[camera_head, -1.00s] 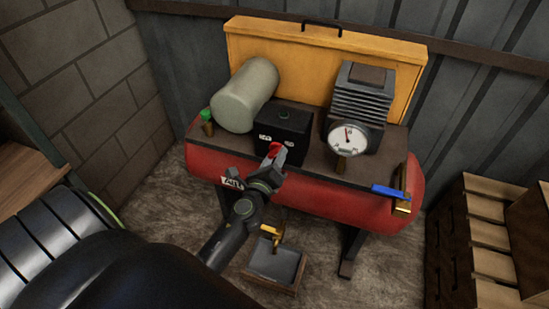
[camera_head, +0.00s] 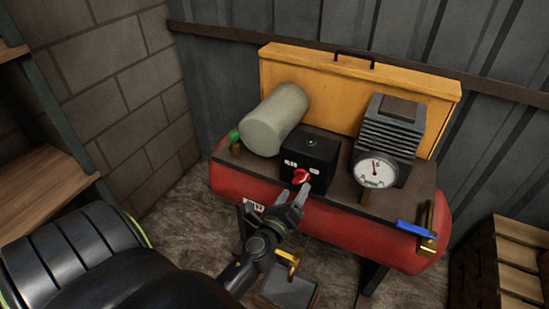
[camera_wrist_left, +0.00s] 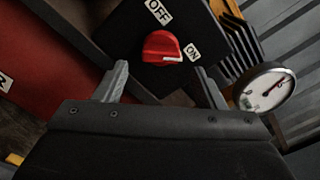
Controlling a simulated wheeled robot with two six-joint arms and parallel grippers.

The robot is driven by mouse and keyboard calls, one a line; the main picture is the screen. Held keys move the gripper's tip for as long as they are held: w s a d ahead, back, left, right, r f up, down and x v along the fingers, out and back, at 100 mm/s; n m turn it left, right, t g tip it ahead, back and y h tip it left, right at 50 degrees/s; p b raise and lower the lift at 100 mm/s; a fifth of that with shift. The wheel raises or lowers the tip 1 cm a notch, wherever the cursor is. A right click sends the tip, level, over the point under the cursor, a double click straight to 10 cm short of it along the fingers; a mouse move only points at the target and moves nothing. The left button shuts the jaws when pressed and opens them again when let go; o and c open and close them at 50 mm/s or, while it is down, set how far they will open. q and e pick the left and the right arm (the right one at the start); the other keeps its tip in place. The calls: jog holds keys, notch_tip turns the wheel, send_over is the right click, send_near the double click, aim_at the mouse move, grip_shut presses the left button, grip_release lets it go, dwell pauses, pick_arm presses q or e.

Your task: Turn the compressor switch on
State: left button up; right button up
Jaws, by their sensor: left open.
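The compressor switch is a red knob (camera_head: 301,176) on the front of a black box (camera_head: 322,158). In the left wrist view the knob (camera_wrist_left: 161,46) sits between an OFF label (camera_wrist_left: 158,11) and an ON label (camera_wrist_left: 192,52). Its white mark lies on the side towards the ON label. My left gripper (camera_head: 294,193) is just in front of and below the knob. In the wrist view its open fingers (camera_wrist_left: 161,70) lie either side below the knob, with nothing between them and apart from it. My right gripper does not show.
The box stands on the red compressor tank (camera_head: 235,188), beside a pale cylinder (camera_head: 273,120) and a pressure gauge (camera_head: 376,170). A blue-handled valve (camera_head: 416,229) is at the tank's right end. A brass tap (camera_head: 289,262) hangs below, above a tray (camera_head: 290,290).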

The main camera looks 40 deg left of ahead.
pick_arm(q)
jog(key=b+v, duration=0.3)
jog(key=v, duration=1)
jog(key=shift+s+b, duration=0.3)
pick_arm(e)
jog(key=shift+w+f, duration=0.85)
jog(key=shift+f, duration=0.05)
pick_arm(q)
jog(key=shift+f, duration=0.15)
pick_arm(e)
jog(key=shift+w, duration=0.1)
